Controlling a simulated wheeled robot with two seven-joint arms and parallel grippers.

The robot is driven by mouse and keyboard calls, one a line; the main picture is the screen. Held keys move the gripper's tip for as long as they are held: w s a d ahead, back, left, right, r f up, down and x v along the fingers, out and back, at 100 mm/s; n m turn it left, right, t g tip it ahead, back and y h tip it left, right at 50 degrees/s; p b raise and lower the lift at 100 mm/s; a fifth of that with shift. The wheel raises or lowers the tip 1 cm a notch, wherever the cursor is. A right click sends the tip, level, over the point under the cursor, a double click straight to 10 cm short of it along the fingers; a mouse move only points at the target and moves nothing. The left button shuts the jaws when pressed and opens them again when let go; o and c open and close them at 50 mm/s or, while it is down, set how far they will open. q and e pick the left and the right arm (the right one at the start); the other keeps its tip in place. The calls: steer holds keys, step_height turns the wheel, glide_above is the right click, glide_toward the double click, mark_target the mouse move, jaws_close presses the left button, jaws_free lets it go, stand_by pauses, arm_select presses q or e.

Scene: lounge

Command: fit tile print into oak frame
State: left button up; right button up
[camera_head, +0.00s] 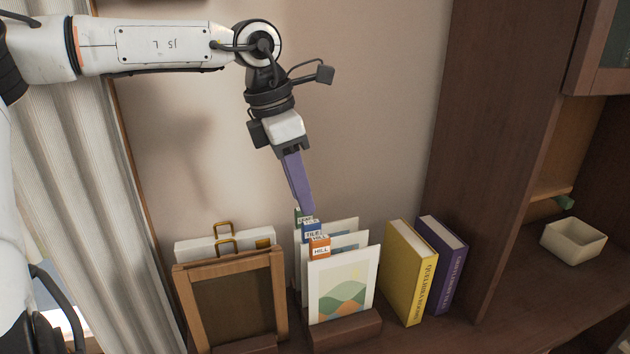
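My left gripper (305,208) points down from above, its purple fingers seen edge-on, so I cannot tell whether they are open. Its tips are just above the tabs of a row of upright prints. A blue tab reading TILE (312,234) marks the middle print, mostly hidden behind the front one. The front print (342,288) has an orange HILL tab and a picture of hills. A green-tabbed print (299,219) is at the back. The oak frame (281,300), with a dark brown inside, stands left of the prints. My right gripper is not in view.
A white case-like object (192,249) with brass-coloured handles stands behind the frame. A yellow book (407,272) and a purple book (444,262) stand right of the prints. A cream bowl (573,241) sits in the cabinet at right. A pale curtain (75,180) hangs at left.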

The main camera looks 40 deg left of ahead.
mark_target(310, 222)
arm_select(q)
steer(key=b+x, duration=0.4)
steer(key=x, duration=0.2)
steer(key=shift+s+f, duration=0.15)
steer(key=shift+f, duration=0.1)
steer(key=shift+b+x, duration=0.65)
steer(key=shift+x, duration=0.1)
steer(key=shift+f, duration=0.1)
jaws_close()
